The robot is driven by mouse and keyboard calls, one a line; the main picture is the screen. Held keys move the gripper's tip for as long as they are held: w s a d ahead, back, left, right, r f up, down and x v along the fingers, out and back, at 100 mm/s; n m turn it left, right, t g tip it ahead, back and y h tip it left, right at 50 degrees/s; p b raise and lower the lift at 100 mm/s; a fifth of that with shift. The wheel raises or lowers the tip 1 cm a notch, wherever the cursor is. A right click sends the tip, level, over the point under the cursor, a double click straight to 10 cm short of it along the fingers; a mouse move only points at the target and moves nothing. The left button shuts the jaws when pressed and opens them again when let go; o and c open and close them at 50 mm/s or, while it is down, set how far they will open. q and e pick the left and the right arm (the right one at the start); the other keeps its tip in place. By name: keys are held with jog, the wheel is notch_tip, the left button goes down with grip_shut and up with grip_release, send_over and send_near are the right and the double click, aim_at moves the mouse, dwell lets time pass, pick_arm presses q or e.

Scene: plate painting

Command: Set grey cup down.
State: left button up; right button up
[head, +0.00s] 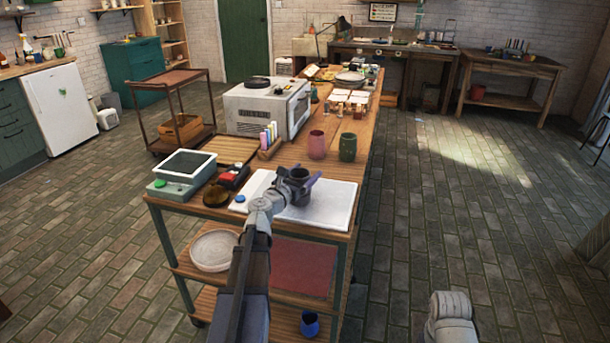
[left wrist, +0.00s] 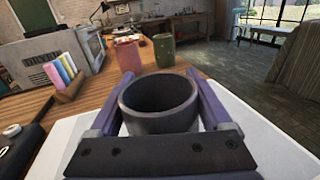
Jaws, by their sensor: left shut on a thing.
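The grey cup (left wrist: 160,100) is upright between the two purple fingers of my left gripper (left wrist: 165,90) in the left wrist view. In the head view the grey cup (head: 299,186) shows partly behind my left gripper (head: 305,187), over the white mat (head: 335,203) near the front of the bench. My left gripper is shut on the cup. I cannot tell whether its base touches the mat. Part of my right arm shows at the lower right of the head view, but its gripper is out of sight.
A pink cup (head: 317,145) and a green cup (head: 348,147) stand beyond the mat. A rack of coloured sticks (head: 269,141) and a white oven (head: 266,105) stand to the left. A scale (head: 183,172) sits at the front left. The mat's right part is clear.

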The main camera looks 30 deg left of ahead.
pick_arm(q)
jog(key=o, duration=1.6)
jog(key=shift+f, duration=0.1)
jog(key=shift+c, duration=0.2)
jog(key=shift+s+r, duration=0.2)
jog(key=shift+s, duration=0.05)
jog(key=s, duration=1.1)
jog(key=shift+s+a, duration=0.15)
jog(key=shift+s, duration=0.1)
